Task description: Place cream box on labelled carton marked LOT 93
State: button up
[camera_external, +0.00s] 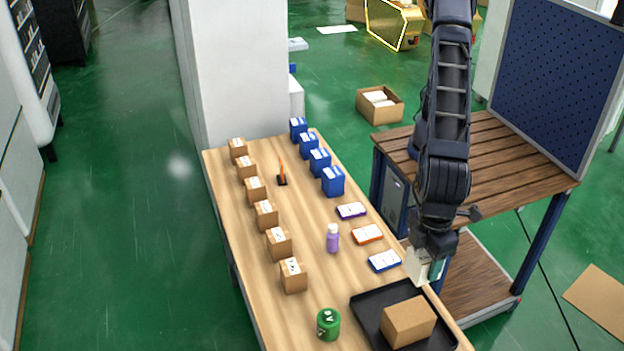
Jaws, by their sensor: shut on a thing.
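My gripper (430,262) hangs at the right edge of the wooden table, pointing down. It is shut on the cream box (417,266), which is held upright just behind the black tray. My arm and gripper hide part of the box. Several brown cartons with white labels stand in a row along the table's left side, from the nearest carton (293,276) to the farthest carton (238,149). The lettering on the labels is too small to read, so I cannot tell which one is LOT 93.
A black tray (365,305) holds a plain brown box (408,322). A green can (328,323), a purple bottle (332,238), flat cases (368,234), an orange upright item (282,173) and blue boxes (333,181) stand on the table. Bare wood separates the carton row from these.

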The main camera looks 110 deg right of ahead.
notch_tip(320, 180, down, 15)
jog(key=shift+r, duration=0.15)
dwell(0.4)
jog(key=o, duration=1)
jog(key=shift+o, duration=0.2)
notch_tip(320, 180, up, 12)
